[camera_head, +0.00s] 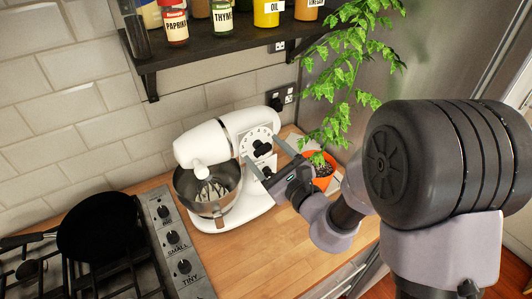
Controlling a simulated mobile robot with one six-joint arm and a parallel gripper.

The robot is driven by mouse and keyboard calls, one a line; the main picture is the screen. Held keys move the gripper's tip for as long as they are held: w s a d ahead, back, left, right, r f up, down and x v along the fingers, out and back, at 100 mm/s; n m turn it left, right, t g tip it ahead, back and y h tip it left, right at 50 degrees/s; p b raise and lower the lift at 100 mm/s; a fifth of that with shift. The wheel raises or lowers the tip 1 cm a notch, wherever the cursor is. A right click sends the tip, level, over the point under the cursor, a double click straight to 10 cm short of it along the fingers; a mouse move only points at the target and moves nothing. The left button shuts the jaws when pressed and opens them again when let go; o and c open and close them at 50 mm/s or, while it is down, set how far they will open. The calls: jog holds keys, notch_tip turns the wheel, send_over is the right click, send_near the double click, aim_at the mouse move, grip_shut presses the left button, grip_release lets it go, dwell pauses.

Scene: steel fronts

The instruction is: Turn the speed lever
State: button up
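A white stand mixer (223,147) with a steel bowl (208,203) and a whisk stands on the wooden counter. Its side has a round marked dial with a black speed lever (262,146). A second small black knob (267,172) shows lower on the side. My gripper (261,150) comes in from the right with its two fingers spread wide. In the picture, the speed lever lies between the fingertips. I cannot tell how far the fingertips are from the mixer, but neither appears closed on the lever.
An orange pot (322,181) with a leafy plant (348,70) stands close behind my gripper. A dark shelf (215,43) with spice jars hangs above. A stove with a black pan (100,226) is at left. The counter (270,250) in front is clear.

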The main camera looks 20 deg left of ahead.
jog(key=p+v, duration=1.5)
jog(key=v, duration=0.2)
jog(key=shift+s, duration=0.2)
jog(key=shift+d, duration=0.1)
